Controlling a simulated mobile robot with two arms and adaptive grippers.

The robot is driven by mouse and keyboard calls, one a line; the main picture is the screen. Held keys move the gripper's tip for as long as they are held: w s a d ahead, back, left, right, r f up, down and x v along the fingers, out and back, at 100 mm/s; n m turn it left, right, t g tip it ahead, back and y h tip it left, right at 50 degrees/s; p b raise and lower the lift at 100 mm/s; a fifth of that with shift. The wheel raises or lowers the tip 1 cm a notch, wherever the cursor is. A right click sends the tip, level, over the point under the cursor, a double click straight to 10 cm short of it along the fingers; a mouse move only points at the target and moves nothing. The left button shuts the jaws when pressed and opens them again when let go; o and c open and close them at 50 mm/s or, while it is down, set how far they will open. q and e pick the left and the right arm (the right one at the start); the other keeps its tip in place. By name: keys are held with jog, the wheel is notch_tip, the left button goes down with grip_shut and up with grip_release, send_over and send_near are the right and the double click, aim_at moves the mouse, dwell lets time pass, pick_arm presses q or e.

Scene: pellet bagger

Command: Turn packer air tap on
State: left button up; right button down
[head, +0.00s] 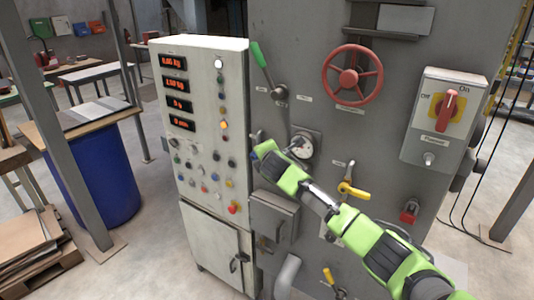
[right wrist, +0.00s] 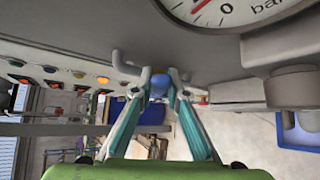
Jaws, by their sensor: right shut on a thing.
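My right gripper (head: 258,146) reaches up from the lower right to the machine's grey front, just left of the round pressure gauge (head: 305,145). In the right wrist view the gripper (right wrist: 161,82) has its two fingertips shut on a small blue handle (right wrist: 160,88), which appears to be the air tap's. A grey pipe or stem beside it meets the machine front. The gripper and arm hide most of the tap in the head view, so its angle is unclear. The gauge (right wrist: 225,8) is large at the top of the wrist view. My left gripper is not in view.
Left of the gripper stands the control cabinet (head: 212,70) with red displays and buttons. A green lever (head: 260,55), red handwheel (head: 353,75), red-and-yellow switch (head: 448,108) and yellow-handled valve (head: 354,190) are on the machine front. A blue drum (head: 100,185) stands at left.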

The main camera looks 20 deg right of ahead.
dwell(0.3)
jog(key=c, duration=2)
grip_release()
jog(key=shift+o, duration=0.2)
jog(key=shift+r, duration=0.1)
jog(key=v, duration=1.2)
jog(key=shift+a, duration=0.15)
jog(key=shift+w+r, duration=0.1)
